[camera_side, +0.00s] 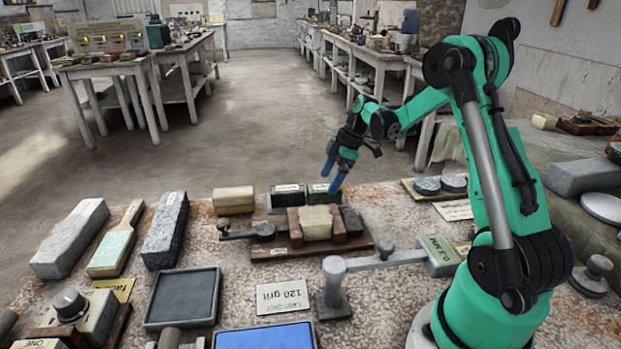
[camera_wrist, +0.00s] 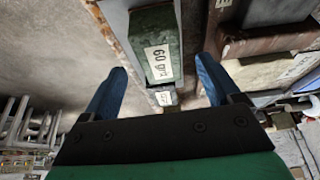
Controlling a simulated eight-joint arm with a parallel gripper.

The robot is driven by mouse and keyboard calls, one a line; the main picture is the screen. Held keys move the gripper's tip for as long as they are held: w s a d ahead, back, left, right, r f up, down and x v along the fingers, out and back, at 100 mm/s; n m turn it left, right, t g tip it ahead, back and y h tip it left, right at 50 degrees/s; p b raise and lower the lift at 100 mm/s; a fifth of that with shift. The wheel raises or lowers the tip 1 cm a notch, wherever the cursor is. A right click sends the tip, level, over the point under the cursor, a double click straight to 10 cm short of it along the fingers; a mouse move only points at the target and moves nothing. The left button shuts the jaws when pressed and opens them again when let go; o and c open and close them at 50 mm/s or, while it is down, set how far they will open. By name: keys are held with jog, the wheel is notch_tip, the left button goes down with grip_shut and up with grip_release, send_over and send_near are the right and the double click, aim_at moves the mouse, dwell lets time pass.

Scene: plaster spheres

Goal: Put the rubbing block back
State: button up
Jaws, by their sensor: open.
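In the side view the green block (camera_side: 318,190) sits at the back of the bench, beside a dark labelled block (camera_side: 287,194). My gripper (camera_side: 333,178) has blue fingers pointing down, just above or beside the green block; contact is not clear. In the wrist view my gripper (camera_wrist: 160,66) is open and holds nothing. Which block is the rubbing block is not certain.
A wooden holder (camera_side: 345,244) with a cream block (camera_side: 316,222) stands just in front.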

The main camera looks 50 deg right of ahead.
jog(key=v, duration=0.8)
jog(key=s+a+r+m+t+h, duration=0.1)
jog(key=s+a+m+t, duration=0.1)
jog(key=a, duration=0.9)
jog(key=s+a+r+m+t+h, duration=0.1)
jog(key=s+a+m+t+h, duration=0.1)
jog(key=s+a+m, duration=0.2)
jog(key=a+m, duration=0.3)
jog(key=a, duration=0.4)
jog(key=shift+a, duration=0.35)
